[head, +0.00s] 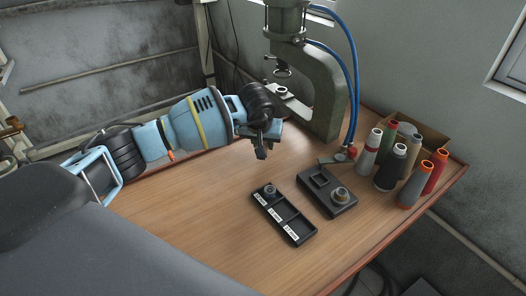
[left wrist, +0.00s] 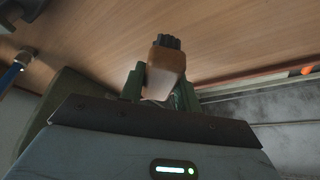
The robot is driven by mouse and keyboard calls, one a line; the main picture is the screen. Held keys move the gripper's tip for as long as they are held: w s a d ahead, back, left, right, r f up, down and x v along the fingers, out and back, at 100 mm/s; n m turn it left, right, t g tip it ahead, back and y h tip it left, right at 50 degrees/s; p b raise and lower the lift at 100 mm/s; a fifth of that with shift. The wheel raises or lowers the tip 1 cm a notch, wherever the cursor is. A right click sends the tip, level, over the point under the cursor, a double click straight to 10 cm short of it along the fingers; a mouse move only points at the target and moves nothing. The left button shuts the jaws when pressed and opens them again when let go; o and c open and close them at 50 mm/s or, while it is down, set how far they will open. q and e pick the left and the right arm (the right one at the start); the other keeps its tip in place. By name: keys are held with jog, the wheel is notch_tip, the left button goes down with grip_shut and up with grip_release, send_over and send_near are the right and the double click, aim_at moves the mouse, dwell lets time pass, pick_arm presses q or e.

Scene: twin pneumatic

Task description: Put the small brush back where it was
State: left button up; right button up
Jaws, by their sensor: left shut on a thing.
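In the left wrist view the small brush (left wrist: 167,65), with a brown wooden body and dark bristles, sits between the green fingers of my left gripper (left wrist: 160,88). The gripper is shut on it, and the bristles point away from the wrist, with the wooden tabletop behind. In the head view my left gripper (head: 261,150) is above the table, in front of the press and to the upper left of the black tray. The brush cannot be made out clearly there. My right gripper is not in view.
A black labelled tray (head: 298,232) holds a small metal part in its far compartment. A dark block (head: 343,208) with a ring part stands to its right. The press (head: 322,95) is behind. Several thread cones (head: 390,168) and a cardboard box (head: 430,137) stand right. The table's left front is clear.

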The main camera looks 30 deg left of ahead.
pick_arm(q)
notch_tip(320, 180, down, 4)
jog(key=shift+r+b, duration=0.1)
jog(key=shift+b, duration=0.2)
jog(key=shift+r, duration=0.15)
jog(key=o, duration=0.9)
jog(key=shift+o, duration=0.2)
jog(key=v, duration=1.2)
